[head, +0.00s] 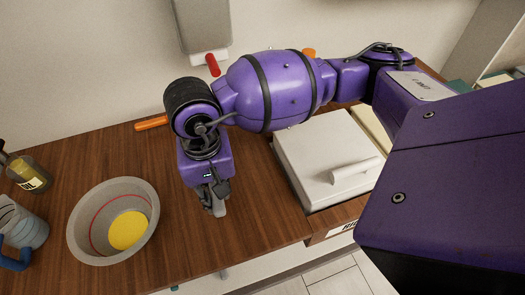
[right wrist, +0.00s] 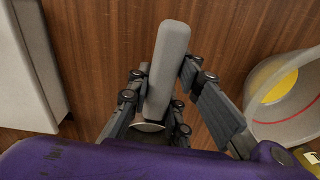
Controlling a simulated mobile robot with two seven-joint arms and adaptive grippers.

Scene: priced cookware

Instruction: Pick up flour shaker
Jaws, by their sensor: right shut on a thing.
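My right gripper (head: 215,200) is shut on a long pale-grey piece with rounded edges, which I take to be part of the flour shaker (right wrist: 169,65). In the right wrist view the grey piece sticks out between the fingers (right wrist: 160,100), and a round metallic part shows at its near end. In the head view only a small grey tip shows below the fingers; the arm and gripper hide the rest. I cannot tell whether it is clear of the wooden counter. My left gripper is not in view.
A grey bowl (head: 82,225) with a red ring and yellow inside stands left of the gripper. Beyond it are a blue-handled jug (head: 22,228) and a labelled jar (head: 28,175). A white lidded box (head: 315,150) is on the right. An orange handle (head: 151,123) lies behind.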

